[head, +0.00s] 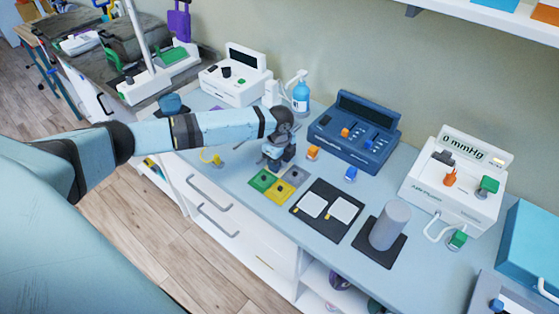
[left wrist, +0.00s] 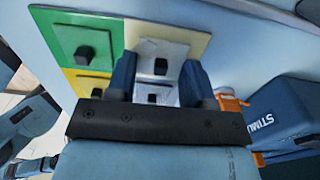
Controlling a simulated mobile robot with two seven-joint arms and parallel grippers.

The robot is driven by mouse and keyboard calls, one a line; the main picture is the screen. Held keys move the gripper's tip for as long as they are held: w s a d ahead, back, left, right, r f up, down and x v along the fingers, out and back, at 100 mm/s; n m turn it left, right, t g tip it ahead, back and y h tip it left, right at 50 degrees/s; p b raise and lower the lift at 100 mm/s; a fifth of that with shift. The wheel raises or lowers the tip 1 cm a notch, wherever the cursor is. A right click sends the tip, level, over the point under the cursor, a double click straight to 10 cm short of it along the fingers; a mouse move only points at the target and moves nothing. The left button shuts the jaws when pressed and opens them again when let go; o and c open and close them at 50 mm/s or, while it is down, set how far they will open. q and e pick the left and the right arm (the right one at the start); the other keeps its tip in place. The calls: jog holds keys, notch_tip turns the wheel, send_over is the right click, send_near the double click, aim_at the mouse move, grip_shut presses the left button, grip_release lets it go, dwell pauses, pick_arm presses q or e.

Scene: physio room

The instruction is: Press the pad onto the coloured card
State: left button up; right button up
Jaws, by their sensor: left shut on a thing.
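The coloured card shows green (head: 262,181), yellow (head: 279,192) and grey (head: 296,175) squares with small dark knobs. My left gripper (head: 277,160) is over its back part and hides some of it. In the left wrist view, green (left wrist: 62,40), yellow (left wrist: 85,84) and cream (left wrist: 150,42) squares show beyond the fingers. My left gripper (left wrist: 157,82) is shut on a small pale pad (left wrist: 153,89) with a dark knob. The pad is low over or against the card; I cannot tell if it touches.
A black mat (head: 325,228) with two white pads lies to the right, and a grey cylinder (head: 390,226) on a dark base beyond it. Behind stand a blue stimulator (head: 352,133), a spray bottle (head: 301,95) and white devices (head: 452,185). Small orange and blue blocks lie near the stimulator.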

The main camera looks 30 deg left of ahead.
jog(key=shift+r+p, duration=1.55)
dwell(6.5)
